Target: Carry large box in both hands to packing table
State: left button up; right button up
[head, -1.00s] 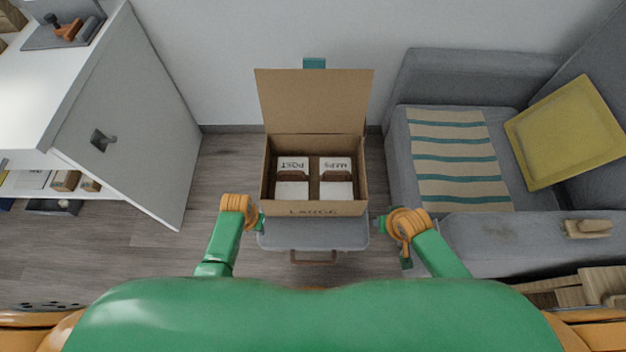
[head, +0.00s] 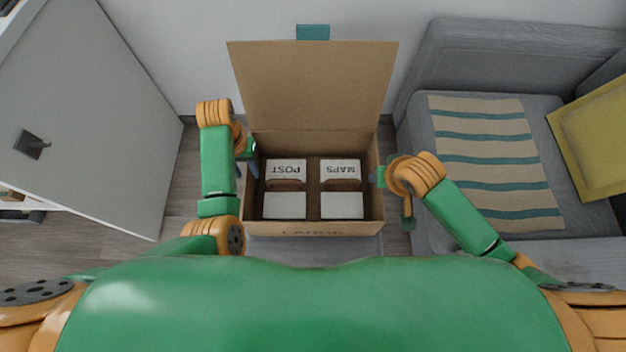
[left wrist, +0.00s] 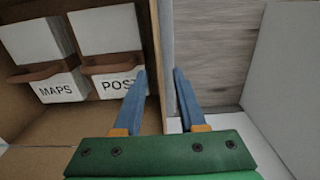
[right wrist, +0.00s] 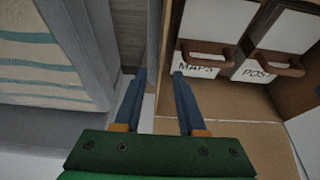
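The large open cardboard box (head: 312,228) stands in front of me, its back flap raised. Inside are two white packs labelled POST (head: 286,172) and MAPS (head: 341,172), with brown handles. My left gripper (head: 249,160) is at the box's left wall and my right gripper (head: 379,177) at its right wall. In the left wrist view, the left fingers (left wrist: 162,95) stand apart on either side of a box wall. In the right wrist view, the right fingers (right wrist: 160,95) also straddle a wall. Neither pair visibly clamps it. No packing table is identifiable.
The box rests on a grey support (head: 345,247), mostly hidden. A grey sofa (head: 440,75) with a striped throw (head: 490,155) and yellow cushion (head: 595,145) is close on the right. A white panel door (head: 90,110) stands on the left. A wall is behind the box.

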pick_arm(q)
jog(key=shift+s+r, duration=0.1)
jog(key=shift+s, duration=0.1)
pick_arm(e)
jog(key=shift+s+r, duration=0.1)
jog(key=shift+s, duration=0.05)
pick_arm(q)
send_over(257, 193)
notch_tip(257, 193, down, 7)
jog(key=shift+a+f, duration=0.1)
pick_arm(e)
jog(key=x, duration=0.7)
pick_arm(q)
jog(key=shift+w, duration=0.1)
grip_shut()
pick_arm(e)
grip_shut()
dwell(0.5)
